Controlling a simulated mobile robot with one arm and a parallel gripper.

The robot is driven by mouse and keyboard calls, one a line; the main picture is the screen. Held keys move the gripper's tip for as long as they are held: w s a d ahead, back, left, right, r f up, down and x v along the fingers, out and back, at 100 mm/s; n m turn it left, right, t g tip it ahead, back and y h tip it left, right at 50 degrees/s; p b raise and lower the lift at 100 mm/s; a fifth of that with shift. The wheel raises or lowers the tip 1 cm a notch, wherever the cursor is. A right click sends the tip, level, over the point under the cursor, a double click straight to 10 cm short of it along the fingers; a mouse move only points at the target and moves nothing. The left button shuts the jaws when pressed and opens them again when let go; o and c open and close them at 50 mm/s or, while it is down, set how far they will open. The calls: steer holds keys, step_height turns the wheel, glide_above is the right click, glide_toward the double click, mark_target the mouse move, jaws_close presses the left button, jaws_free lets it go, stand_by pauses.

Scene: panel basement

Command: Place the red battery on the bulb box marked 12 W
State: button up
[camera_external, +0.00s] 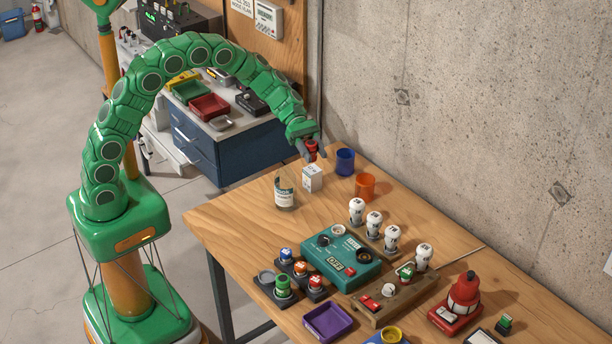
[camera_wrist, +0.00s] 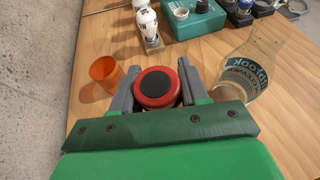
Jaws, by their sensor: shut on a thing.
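My gripper (camera_external: 311,153) is shut on the red battery (camera_external: 312,147). In the wrist view, the battery (camera_wrist: 157,87) is round and red with a black disc on its end, held between the two grey fingers of my gripper (camera_wrist: 155,92). In the external view a small white box (camera_external: 312,180) with dark marks stands on the wooden table, just below the gripper in the picture. Its print is too small to read, so I cannot tell whether it says 12 W. The battery's lower end is hidden, and I cannot tell whether it touches the box. The box does not show in the wrist view.
A labelled glass jar (camera_external: 284,190) stands left of the box. A blue cup (camera_external: 345,161) and an orange cup (camera_external: 366,186) stand to its right. White bulbs (camera_external: 374,225), a teal tester (camera_external: 340,257) and a purple tray (camera_external: 327,322) are nearer the front. Bare wood lies left of the jar.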

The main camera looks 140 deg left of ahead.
mark_target(314, 161)
steer(key=shift+w+a+f, duration=0.1)
steer(key=shift+f, duration=1.7)
steer(key=shift+f, duration=0.15)
steer(key=o, duration=1.2)
steer(key=shift+c, duration=0.2)
steer(key=shift+a+r, duration=0.1)
steer(key=shift+r, duration=0.1)
steer(key=v, duration=1.2)
steer(key=shift+w, duration=0.1)
